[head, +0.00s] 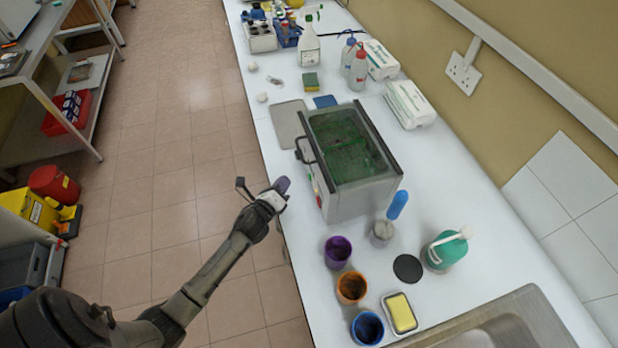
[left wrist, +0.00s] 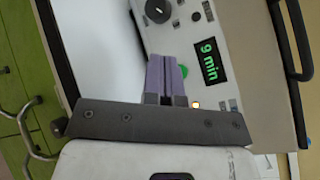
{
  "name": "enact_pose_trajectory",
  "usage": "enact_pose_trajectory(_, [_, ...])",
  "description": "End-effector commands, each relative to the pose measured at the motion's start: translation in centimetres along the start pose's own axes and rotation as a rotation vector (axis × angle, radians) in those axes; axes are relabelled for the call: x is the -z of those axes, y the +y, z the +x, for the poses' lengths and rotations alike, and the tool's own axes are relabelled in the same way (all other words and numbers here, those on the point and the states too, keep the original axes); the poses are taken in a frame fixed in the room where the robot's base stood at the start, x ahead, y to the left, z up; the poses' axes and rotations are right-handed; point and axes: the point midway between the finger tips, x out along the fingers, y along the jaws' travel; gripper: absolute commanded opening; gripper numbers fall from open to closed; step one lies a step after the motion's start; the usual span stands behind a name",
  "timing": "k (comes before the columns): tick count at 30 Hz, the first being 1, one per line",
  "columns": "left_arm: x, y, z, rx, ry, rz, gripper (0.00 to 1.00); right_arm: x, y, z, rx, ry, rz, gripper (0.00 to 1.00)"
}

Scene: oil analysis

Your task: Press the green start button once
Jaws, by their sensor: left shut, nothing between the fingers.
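The grey machine (head: 368,200) with a dark green see-through top stands on the white bench. Its front panel (left wrist: 200,35) fills much of the left wrist view. The green button (left wrist: 185,71) shows partly beside my left gripper's purple fingers, which hide some of it. A green display (left wrist: 209,60) reads "9 min". My left gripper (head: 282,185) is shut and empty, its fingers pointing at the panel. It also shows in the left wrist view (left wrist: 164,58). I cannot tell whether the fingertips touch the panel or the button. My right gripper is in neither view.
The machine's black handle (head: 302,150) sticks out above my gripper. Purple (head: 338,250), orange (head: 351,287) and blue (head: 367,327) cups stand along the bench edge. The floor aisle is clear.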

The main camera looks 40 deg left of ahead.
Motion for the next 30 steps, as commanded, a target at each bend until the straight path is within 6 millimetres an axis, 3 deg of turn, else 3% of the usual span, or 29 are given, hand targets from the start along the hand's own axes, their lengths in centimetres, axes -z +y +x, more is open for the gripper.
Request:
enact_pose_trajectory(12, [1.8,-1.8,2.5,0.001,-0.001,0.0,0.0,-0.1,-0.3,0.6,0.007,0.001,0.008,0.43])
enact_pose_trajectory(30, [2.0,-2.1,2.8,0.0,0.0,0.0,0.0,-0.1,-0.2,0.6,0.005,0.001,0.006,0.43])
